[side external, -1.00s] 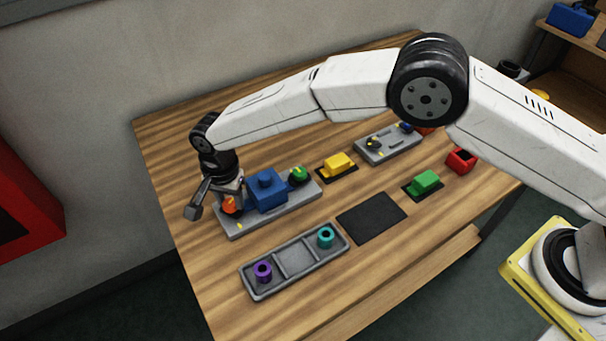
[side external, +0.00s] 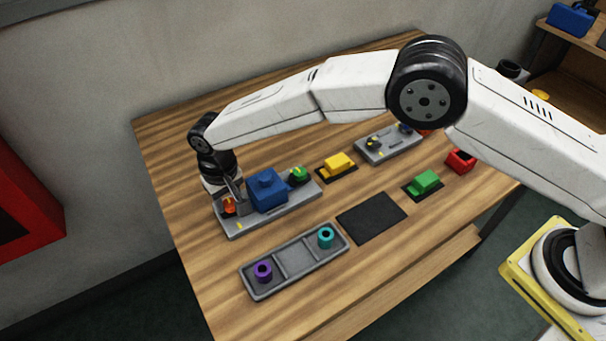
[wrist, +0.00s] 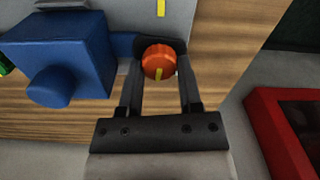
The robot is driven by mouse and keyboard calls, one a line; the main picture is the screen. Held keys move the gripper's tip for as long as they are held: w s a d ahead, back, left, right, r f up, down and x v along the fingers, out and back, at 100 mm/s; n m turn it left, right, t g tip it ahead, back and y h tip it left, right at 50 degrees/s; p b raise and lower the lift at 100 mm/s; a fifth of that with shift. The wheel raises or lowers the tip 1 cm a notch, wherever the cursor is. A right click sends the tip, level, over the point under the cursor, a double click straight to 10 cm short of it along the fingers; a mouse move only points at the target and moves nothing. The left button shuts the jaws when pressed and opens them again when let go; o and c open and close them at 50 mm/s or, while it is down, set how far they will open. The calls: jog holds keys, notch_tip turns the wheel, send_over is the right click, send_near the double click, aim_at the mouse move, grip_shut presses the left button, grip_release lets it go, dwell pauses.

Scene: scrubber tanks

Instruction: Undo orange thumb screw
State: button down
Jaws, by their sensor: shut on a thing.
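The orange thumb screw (wrist: 158,62) shows in the wrist view between my gripper's fingertips, with a yellow mark on its near side. In the side view the orange screw (side external: 229,206) is at the left end of a grey base plate (side external: 280,213). My gripper (wrist: 160,72) is shut on the screw; in the side view it is partly hidden at the screw. A blue block (side external: 268,190) stands on the plate beside the screw, and it also fills the left of the wrist view (wrist: 62,55). A green screw (side external: 299,175) is at the block's other side.
A grey tray (side external: 297,267) in front holds a purple ring (side external: 263,271) and a teal ring (side external: 325,237); its middle compartment is empty. A black mat (side external: 371,218), yellow block (side external: 338,165), green block (side external: 427,181) and second grey plate (side external: 388,146) are to the right.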

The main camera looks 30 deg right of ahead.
jog(key=n, duration=0.4)
jog(key=shift+s+f+n, duration=0.1)
jog(key=shift+f+n, duration=0.1)
jog(key=shift+n, duration=0.2)
jog(key=n, duration=0.5)
jog(key=shift+s, duration=0.1)
jog(key=n, duration=0.5)
jog(key=shift+f, duration=0.1)
jog(key=n, duration=0.4)
jog(key=shift+s, duration=0.1)
jog(key=shift+n, duration=0.3)
jog(key=shift+c, duration=1.3)
grip_release()
jog(key=shift+r, duration=0.25)
